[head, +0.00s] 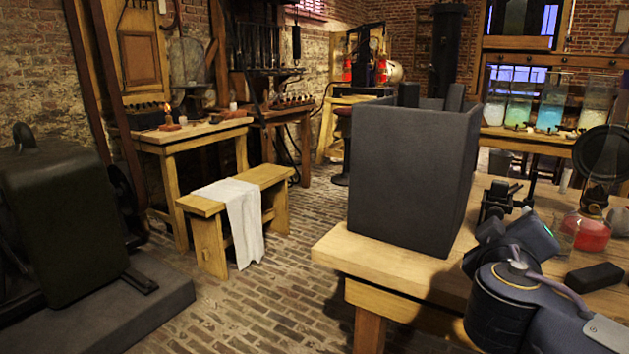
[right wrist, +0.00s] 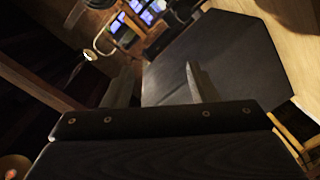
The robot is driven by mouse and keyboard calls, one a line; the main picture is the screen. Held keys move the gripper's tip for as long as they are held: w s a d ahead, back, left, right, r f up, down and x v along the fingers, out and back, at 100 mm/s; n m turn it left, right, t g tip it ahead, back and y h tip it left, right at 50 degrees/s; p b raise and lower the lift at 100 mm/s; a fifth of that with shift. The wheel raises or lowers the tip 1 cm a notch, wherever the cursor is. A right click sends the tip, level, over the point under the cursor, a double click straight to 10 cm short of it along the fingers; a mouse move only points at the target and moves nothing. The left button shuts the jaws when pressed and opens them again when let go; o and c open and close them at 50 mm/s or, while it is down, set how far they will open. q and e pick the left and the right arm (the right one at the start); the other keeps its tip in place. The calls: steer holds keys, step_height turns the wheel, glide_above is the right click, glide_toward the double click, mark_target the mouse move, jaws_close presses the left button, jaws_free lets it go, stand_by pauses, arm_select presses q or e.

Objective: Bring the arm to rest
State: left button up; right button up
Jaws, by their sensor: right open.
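My right arm comes in from the lower right of the head view, its dark rounded links over the wooden bench (head: 385,262). My right gripper (head: 500,192) appears as a small dark shape just right of a large dark grey box (head: 408,180). A dark flat-sided shape (right wrist: 235,58), probably the box, lies beyond the fingers. My left gripper is not in view.
Jars of coloured liquid (head: 550,114) line a back table. A low wooden bench with a white cloth (head: 243,215) stands left. The brick floor between is open.

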steer(key=s+d+f+m+g+y+b, duration=0.1)
steer(key=s+f+g+y+b, duration=0.3)
steer(key=f, duration=0.6)
steer(key=s+d+f+m+g+p, duration=0.1)
steer(key=s+d+f+g, duration=0.15)
steer(key=s+f, duration=0.65)
steer(key=s+a+f+m+g+y+b, duration=0.1)
steer(key=s+a+f+m+y+b, duration=0.1)
steer(key=s+a+f+y, duration=0.35)
steer(key=s+a+f+m+g+y+b, duration=0.1)
steer(key=s+a+f+y+b, duration=0.15)
steer(key=a+f, duration=0.5)
step_height(320, 180, up, 37)
steer(key=d+p, duration=0.1)
steer(key=p, duration=3.8)
steer(key=shift+s+y, duration=0.3)
steer(key=shift+y, duration=0.1)
steer(key=shift+f, duration=0.15)
